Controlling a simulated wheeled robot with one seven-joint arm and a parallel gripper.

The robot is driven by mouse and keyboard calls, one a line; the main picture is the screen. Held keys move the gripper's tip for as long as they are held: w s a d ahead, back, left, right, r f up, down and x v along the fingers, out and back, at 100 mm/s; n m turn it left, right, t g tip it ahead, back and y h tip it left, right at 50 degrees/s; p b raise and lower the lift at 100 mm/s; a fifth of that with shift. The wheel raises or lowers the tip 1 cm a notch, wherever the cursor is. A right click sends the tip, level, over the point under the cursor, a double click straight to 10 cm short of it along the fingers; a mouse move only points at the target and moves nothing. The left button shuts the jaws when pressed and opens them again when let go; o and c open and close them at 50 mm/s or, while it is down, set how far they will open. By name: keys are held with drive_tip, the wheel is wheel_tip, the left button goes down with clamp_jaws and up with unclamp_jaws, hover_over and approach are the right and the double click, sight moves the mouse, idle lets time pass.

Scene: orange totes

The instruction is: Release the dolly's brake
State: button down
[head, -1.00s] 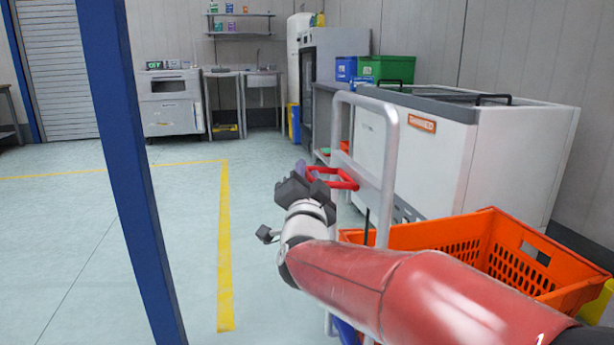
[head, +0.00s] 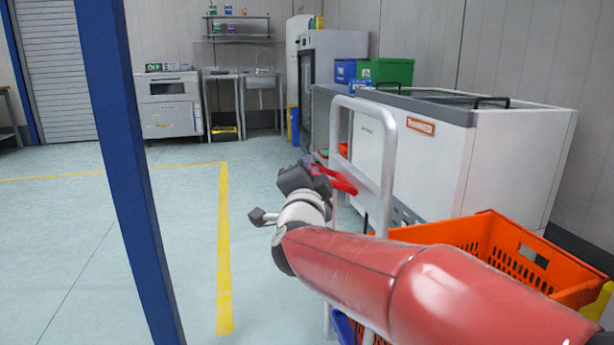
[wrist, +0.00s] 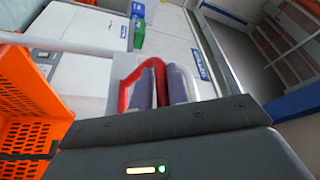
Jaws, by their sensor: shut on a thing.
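The dolly's grey frame handle (head: 388,150) stands upright in the middle of the head view. A red brake lever (head: 342,180) sticks out from it to the left. My gripper (head: 316,167) is at the lever's left end, shut on it. In the wrist view the red lever (wrist: 130,88) runs up to the purple-grey finger pads of my gripper (wrist: 162,88). The pads hide part of the lever. An orange tote (head: 440,234) sits on the dolly, behind my arm.
A white chest freezer (head: 525,150) stands just behind the dolly. A blue post (head: 130,170) rises at the left. The floor (head: 60,250) is clear there, with a yellow line (head: 224,260) beside my arm.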

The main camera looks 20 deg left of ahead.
drive_tip(key=w+d+r+m+g+h+p, duration=0.1)
drive_tip(key=w+d+r+m+g+p, duration=0.2)
drive_tip(key=d+r+m+p, duration=0.2)
drive_tip(key=shift+w+d+r+m+g+h+p, duration=0.35)
drive_tip(key=shift+m+p, duration=1.2)
drive_tip(key=shift+m, duration=1.65)
drive_tip(key=shift+f, duration=0.1)
drive_tip(key=c, duration=1.5)
unclamp_jaws()
drive_tip(key=shift+s, duration=0.1)
drive_tip(key=shift+o, duration=0.3)
drive_tip(key=shift+f, duration=0.15)
